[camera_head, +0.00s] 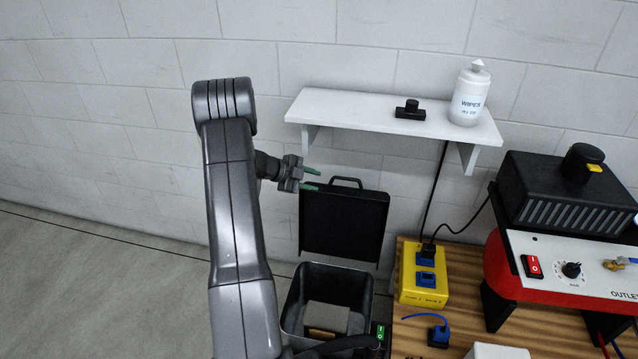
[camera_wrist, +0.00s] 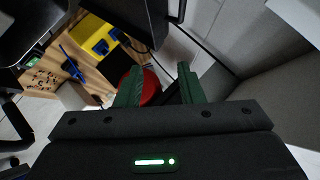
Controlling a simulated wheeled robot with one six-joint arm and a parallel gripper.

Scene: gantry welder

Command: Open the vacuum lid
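The vacuum is an open black bin (camera_head: 289,318) on the floor beside the bench in the head view. Its black lid (camera_head: 343,222) stands raised and nearly upright behind the opening, with a loop handle (camera_head: 347,180) on its top edge. The lid also shows at the top of the wrist view (camera_wrist: 128,14), with the handle (camera_wrist: 181,10) at its right. My gripper (camera_head: 314,179) is near the lid's upper left corner, left of the handle. Its green fingers are apart and empty in the wrist view (camera_wrist: 159,80). A brown block (camera_head: 321,333) lies inside the bin.
A white wall shelf (camera_head: 360,111) holds a wipes bottle (camera_head: 468,95) and a small black part (camera_head: 410,110). The wooden bench (camera_head: 460,265) at right carries a yellow socket box (camera_head: 423,290) and a red machine (camera_head: 497,265). The floor at left is clear.

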